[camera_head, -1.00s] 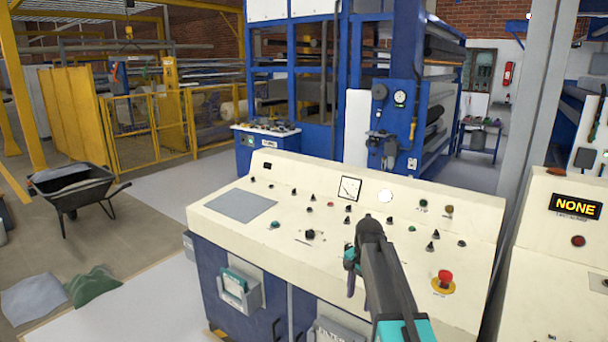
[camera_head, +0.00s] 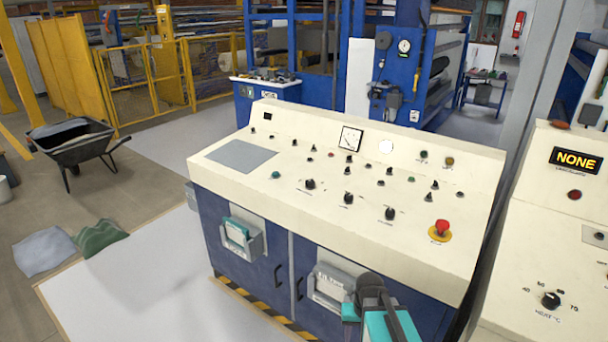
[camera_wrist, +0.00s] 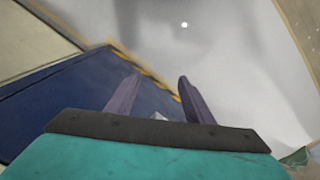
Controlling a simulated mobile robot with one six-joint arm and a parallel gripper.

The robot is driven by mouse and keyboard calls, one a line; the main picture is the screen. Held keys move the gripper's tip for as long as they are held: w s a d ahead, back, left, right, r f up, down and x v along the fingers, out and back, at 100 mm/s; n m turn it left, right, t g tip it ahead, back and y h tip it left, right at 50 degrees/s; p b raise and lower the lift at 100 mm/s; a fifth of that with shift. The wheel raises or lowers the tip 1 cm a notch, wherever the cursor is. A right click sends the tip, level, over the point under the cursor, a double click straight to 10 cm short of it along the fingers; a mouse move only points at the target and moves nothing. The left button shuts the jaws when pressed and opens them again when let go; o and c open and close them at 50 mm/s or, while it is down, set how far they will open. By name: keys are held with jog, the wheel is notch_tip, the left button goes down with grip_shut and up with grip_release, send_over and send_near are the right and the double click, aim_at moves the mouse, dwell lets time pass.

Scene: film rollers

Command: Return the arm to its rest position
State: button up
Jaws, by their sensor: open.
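My gripper shows in the wrist view (camera_wrist: 157,95) with its two purple-grey fingers apart and nothing between them. It points down toward the pale floor beside the blue cabinet (camera_wrist: 75,105). In the head view, my arm, dark with teal parts (camera_head: 378,322), is at the bottom edge, in front of the control console (camera_head: 340,215). My fingers cannot be made out in that view.
A red emergency button (camera_head: 441,227) sits on the console's right. A second console with a NONE display (camera_head: 577,160) stands close on the right. Pale floor (camera_head: 150,290) left of the console is clear.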

jog(key=s+f+g, duration=0.3)
jog(key=s+f, duration=0.6)
jog(key=s, duration=0.5)
jog(key=s+f+g, duration=0.3)
jog(key=s+f, duration=0.7)
jog(key=s, duration=0.3)
jog(key=shift+s+n, duration=0.4)
jog(key=shift+a, duration=0.1)
